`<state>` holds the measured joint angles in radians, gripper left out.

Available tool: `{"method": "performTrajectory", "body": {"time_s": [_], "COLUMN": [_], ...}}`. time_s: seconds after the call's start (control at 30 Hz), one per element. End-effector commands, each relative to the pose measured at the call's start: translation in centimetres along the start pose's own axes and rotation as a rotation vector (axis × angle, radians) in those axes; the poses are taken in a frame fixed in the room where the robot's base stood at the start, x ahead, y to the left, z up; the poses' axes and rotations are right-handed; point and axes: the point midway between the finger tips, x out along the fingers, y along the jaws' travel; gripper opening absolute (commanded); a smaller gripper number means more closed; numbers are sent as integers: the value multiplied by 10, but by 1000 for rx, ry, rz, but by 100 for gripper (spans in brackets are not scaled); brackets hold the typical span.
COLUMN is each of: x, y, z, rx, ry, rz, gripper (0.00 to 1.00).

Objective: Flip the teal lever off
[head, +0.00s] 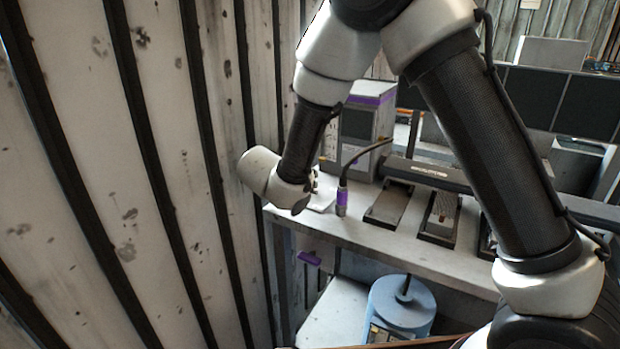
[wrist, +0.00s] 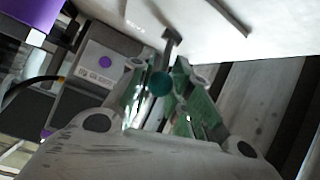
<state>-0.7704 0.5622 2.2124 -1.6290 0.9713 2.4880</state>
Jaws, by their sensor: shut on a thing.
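The teal lever shows in the wrist view as a round teal knob (wrist: 160,84) with a grey stem reaching up toward a pale surface. My gripper (wrist: 160,72) has its green fingers on either side of the knob and is shut on it. In the head view my wrist is low beside the ribbed wall, at the left end of a grey shelf. The lever and the fingertips are hidden there behind my wrist, and the lever's exact angle is hard to tell.
The ribbed wall (head: 150,180) stands close on the left. A purple-banded cable plug (head: 342,197) stands on the shelf (head: 385,240), right of my wrist. A grey box with a purple strip (head: 358,125) is behind. A blue canister (head: 400,300) is below.

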Motion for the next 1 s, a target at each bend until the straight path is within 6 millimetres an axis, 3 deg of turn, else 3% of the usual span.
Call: {"method": "performTrajectory", "body": {"time_s": [0.43, 0.47, 0.57, 0.87, 1.0], "x": [0, 0, 0, 0, -10], "y": [0, 0, 0, 0, 0], "z": [1, 1, 1, 1, 0], "rx": [-3, -3, -3, -2, -1], "ry": [8, 8, 8, 8, 9], "rz": [3, 3, 3, 3, 2], "gripper": [0, 23, 41, 44, 44]}}
